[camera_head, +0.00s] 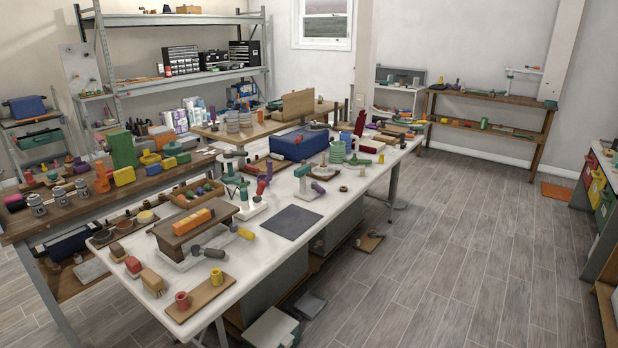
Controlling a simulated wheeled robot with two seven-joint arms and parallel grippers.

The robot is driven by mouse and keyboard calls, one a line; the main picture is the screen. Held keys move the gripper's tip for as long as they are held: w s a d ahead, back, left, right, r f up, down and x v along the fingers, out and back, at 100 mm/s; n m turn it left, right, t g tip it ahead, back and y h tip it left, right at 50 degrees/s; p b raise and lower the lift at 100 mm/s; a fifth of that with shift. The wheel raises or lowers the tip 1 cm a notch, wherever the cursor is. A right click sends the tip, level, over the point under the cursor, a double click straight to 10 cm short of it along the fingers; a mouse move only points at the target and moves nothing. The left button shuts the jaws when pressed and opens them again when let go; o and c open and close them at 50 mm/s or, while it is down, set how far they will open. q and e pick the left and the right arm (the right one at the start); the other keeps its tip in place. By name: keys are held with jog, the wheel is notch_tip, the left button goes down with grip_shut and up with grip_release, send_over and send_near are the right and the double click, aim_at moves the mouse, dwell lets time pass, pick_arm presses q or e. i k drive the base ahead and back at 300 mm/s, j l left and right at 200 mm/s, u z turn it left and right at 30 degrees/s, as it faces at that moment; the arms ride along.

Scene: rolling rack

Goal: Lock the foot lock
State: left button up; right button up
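Neither of my grippers is in view, and no part of my arms shows. I cannot make out a foot lock in the head view. A grey metal shelf rack (197,76) stands against the back wall at the left; its feet are hidden behind the tables. A small rack (37,138) with a blue box and a green box stands at the far left, and I cannot tell whether it has wheels.
A long white table (322,205) covered with tools and blocks fills the middle. A wooden workbench (72,205) stands at the left. A wooden shelf table (483,101) is at the back wall, and a bench with coloured bins (602,200) at the right edge. The plank floor (470,230) between is clear.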

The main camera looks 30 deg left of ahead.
aim_at(196, 250)
jog(key=u, duration=1.7)
